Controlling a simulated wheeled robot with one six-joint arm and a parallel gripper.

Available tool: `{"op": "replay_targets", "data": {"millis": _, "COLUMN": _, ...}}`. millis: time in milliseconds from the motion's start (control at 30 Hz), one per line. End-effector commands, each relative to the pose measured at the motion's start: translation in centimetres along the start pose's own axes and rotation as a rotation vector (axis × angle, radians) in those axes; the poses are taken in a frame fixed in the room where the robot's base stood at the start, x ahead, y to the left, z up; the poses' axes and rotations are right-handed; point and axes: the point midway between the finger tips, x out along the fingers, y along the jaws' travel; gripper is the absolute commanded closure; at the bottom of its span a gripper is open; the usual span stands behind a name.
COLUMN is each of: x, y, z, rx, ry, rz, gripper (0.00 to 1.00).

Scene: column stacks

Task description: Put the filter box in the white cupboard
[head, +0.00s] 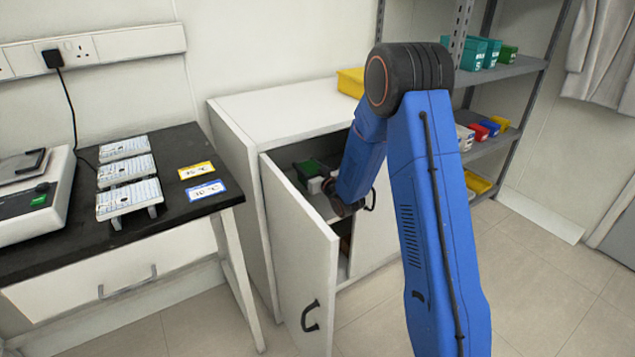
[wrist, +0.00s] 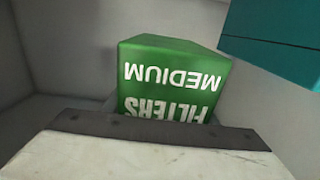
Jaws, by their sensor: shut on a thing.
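The filter box (wrist: 172,80) is green, with white "FILTERS MEDIUM" lettering that reads upside down in the wrist view. In the head view it (head: 311,171) is inside the white cupboard (head: 285,98), past the open left door. My gripper (head: 317,184) reaches through the doorway and is shut on the filter box. In the wrist view a pale finger with a dark edge covers the near part of the box. The contact between the box and the shelf is hidden.
The cupboard's left door (head: 300,255) stands open towards me. A teal object (wrist: 275,38) is close to the box at the upper right of the wrist view. A black-topped bench (head: 170,165) stands at the left, and metal shelves (head: 500,72) with coloured boxes at the right.

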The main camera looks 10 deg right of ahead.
Motion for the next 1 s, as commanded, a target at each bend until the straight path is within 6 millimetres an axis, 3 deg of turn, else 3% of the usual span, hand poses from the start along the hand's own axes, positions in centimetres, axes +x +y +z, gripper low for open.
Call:
{"op": "replay_targets", "data": {"millis": 133, "x": 0.0, "y": 0.0, "z": 0.9, "rx": 0.001, "ry": -0.002, "rz": 0.0, "gripper": 0.73}}
{"op": "replay_targets", "data": {"millis": 400, "x": 0.0, "y": 0.0, "z": 4.9, "rx": 0.001, "ry": -0.003, "rz": 0.0, "gripper": 0.73}}
{"op": "replay_targets", "data": {"millis": 667, "x": 0.0, "y": 0.0, "z": 6.3, "rx": 0.0, "ry": -0.001, "rz": 0.0, "gripper": 0.73}}
{"op": "replay_targets", "data": {"millis": 1000, "x": 0.0, "y": 0.0, "z": 9.9, "rx": 0.001, "ry": -0.001, "rz": 0.001, "gripper": 0.73}}
